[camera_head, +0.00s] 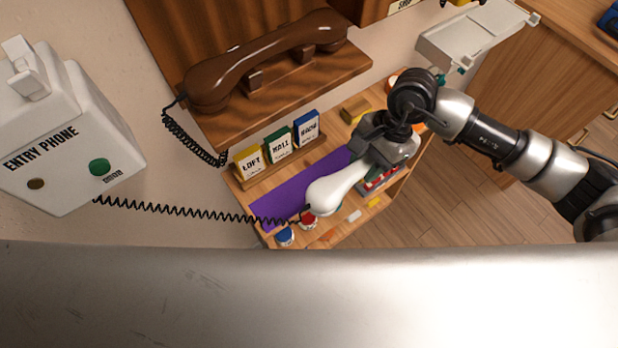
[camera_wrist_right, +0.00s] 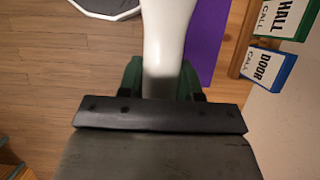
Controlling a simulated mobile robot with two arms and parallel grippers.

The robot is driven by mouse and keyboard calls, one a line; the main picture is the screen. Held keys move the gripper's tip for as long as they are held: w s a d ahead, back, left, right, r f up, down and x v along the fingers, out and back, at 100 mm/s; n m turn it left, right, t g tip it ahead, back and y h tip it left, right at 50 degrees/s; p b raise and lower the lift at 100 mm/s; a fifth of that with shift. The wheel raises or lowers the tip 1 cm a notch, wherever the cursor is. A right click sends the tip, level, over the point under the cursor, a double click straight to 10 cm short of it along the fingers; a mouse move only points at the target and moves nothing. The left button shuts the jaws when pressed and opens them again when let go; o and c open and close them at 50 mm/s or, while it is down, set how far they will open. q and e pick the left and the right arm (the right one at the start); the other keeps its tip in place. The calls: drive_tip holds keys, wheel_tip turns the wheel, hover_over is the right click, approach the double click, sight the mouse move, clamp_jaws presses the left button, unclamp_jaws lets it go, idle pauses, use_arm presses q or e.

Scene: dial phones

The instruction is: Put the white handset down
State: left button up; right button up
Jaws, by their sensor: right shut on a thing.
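The white handset (camera_head: 336,187) is held in my right gripper (camera_head: 368,165), out over the small wooden shelf. In the right wrist view the handset (camera_wrist_right: 168,40) stands out between the two green fingertips of my right gripper (camera_wrist_right: 164,80), which are shut on it. A black coiled cord runs from the handset's lower end to the white entry phone box (camera_head: 70,150) on the wall at left. The box has an empty-looking white cradle (camera_head: 28,68) on top. My left gripper is not in view.
A brown handset (camera_head: 270,60) rests on a wooden wall panel. Loft, hall and door cards (camera_head: 280,145) stand at the shelf's back. A purple mat (camera_head: 285,203), red jar (camera_head: 308,221) and blue jar (camera_head: 285,237) are on the shelf. A grey-white tray-like object (camera_head: 475,38) is at upper right.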

drive_tip(key=a+f, duration=0.2)
drive_tip(key=a, duration=0.1)
drive_tip(key=w+a+f+p, duration=0.1)
drive_tip(key=a+f, duration=0.1)
drive_tip(key=a, duration=0.1)
drive_tip(key=w+a+f, duration=0.1)
drive_tip(key=a+f, duration=0.1)
drive_tip(key=a, duration=0.2)
drive_tip(key=shift+w+a+p, duration=0.1)
drive_tip(key=shift+w+p, duration=0.15)
drive_tip(key=shift+p, duration=0.15)
drive_tip(key=shift+w+a+f, duration=0.1)
drive_tip(key=shift+a+f, duration=0.25)
drive_tip(key=shift+a, duration=0.1)
wheel_tip(320, 180, down, 3)
drive_tip(key=shift+f+p, duration=0.1)
drive_tip(key=shift+p, duration=0.25)
drive_tip(key=shift+f, duration=0.3)
drive_tip(key=shift+f, duration=0.2)
drive_tip(key=o, duration=1)
drive_tip(key=shift+o, duration=0.2)
